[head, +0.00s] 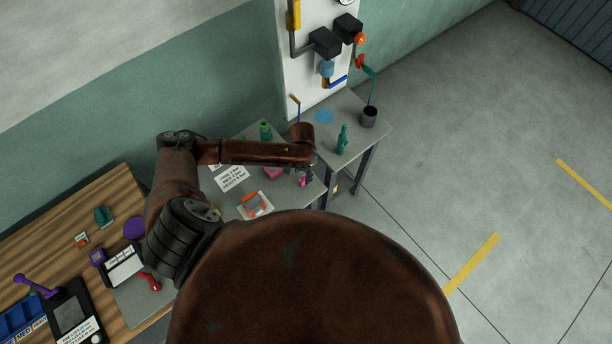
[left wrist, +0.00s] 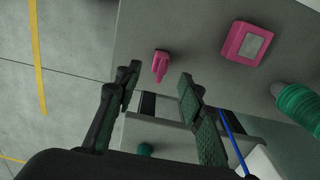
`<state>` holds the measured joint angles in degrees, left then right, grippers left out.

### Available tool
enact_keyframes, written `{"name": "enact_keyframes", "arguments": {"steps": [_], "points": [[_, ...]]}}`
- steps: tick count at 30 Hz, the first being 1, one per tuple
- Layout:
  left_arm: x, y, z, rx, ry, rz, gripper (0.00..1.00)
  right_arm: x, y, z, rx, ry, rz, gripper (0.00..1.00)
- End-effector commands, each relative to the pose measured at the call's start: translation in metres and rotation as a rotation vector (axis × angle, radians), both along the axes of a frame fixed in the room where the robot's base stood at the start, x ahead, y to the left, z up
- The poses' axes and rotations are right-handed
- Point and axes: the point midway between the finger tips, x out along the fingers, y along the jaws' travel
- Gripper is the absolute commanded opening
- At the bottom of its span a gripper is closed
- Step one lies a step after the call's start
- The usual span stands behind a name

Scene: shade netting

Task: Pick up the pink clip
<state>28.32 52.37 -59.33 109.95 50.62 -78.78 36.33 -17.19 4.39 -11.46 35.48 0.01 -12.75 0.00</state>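The pink clip (left wrist: 160,65) lies on a grey table top close to its edge, seen in the left wrist view beyond and between my fingertips. In the head view the small pink clip (head: 305,181) shows near the table's right edge, just below the end of my left arm. My left gripper (left wrist: 158,84) is open, with its two dark green fingers spread and nothing between them. The fingers appear apart from the clip; the exact gap is hard to tell. In the head view the fingers are mostly hidden by the arm. My right gripper is in neither view.
A pink box with a grey top (left wrist: 246,43) lies beside the clip, and a green ribbed object (left wrist: 299,103) stands farther right. A grey table (head: 375,143) with a green bottle (head: 342,139) and a dark cup (head: 368,117) adjoins. Open floor lies right.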

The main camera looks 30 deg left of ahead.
Motion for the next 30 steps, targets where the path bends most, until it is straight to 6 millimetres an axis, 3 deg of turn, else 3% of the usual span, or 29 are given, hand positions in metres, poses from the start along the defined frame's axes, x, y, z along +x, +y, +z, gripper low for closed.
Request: {"name": "enact_keyframes", "arguments": {"steps": [7, 15, 23, 30], "points": [[0.001, 0.000, -0.028, 0.002, 0.004, 0.002, 0.36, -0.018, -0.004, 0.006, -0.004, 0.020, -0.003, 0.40], [0.002, -0.002, -0.061, 0.000, 0.001, -0.001, 0.36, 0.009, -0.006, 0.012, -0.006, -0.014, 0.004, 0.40], [0.002, -0.002, -0.063, 0.000, 0.001, -0.004, 0.36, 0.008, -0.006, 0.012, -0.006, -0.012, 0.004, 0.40], [0.002, -0.002, -0.063, 0.000, 0.001, -0.003, 0.19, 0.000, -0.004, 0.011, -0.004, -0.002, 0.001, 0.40]]}}
